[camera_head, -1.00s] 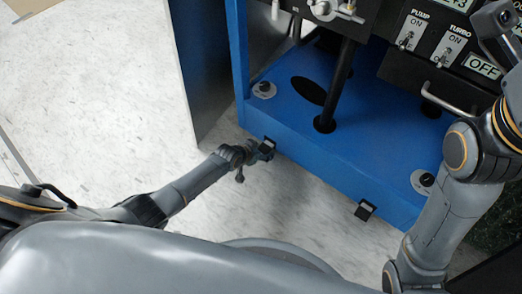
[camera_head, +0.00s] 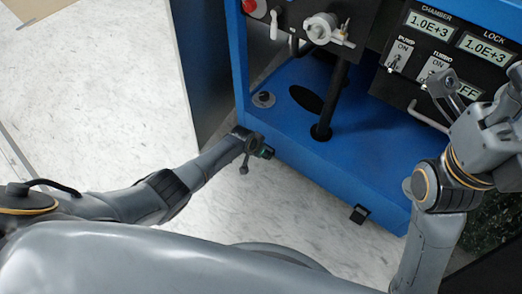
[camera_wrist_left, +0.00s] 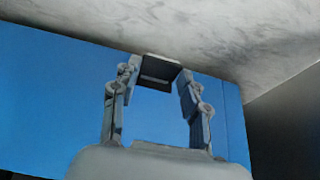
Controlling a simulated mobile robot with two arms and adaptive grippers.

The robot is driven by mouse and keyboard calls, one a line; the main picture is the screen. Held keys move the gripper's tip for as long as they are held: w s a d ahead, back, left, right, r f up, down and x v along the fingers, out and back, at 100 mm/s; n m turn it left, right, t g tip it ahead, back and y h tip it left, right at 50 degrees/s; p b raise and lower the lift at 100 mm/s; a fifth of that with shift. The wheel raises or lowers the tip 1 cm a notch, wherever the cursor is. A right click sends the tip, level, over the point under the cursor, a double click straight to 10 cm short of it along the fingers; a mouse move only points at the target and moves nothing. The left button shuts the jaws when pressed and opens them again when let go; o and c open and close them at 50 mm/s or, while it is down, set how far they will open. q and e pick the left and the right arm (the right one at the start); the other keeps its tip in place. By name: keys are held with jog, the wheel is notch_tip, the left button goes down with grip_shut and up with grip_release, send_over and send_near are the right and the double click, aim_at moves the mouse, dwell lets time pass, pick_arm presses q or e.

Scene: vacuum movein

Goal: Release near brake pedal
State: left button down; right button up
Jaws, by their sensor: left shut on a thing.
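My left gripper (camera_head: 264,151) is at the lower front face of the blue machine base (camera_head: 325,165). In the left wrist view, the left gripper's two fingers (camera_wrist_left: 157,75) are shut on the dark brake pedal (camera_wrist_left: 158,72), one on each side of it. The pedal sticks out from the blue face near the floor. In the head view this pedal is mostly hidden by the gripper. A second black brake pedal (camera_head: 360,214) sits farther right on the same face, with no gripper at it. My right gripper (camera_head: 482,84) is raised in front of the control panel, fingers apart and empty.
The control panel (camera_head: 450,50) with switches and displays stands above the base. A curved handle (camera_head: 428,117) hangs below it, close to my right gripper. A dark post (camera_head: 335,100) rises from the base.

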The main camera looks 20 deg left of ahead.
pick_arm(q)
jog(key=shift+w+d+r+g+y, duration=0.1)
jog(key=shift+w+r+g+y, duration=0.2)
jog(key=shift+r+g, duration=0.35)
jog(key=shift+f, duration=0.1)
jog(key=c, duration=0.7)
grip_release()
jog(key=v, duration=1.2)
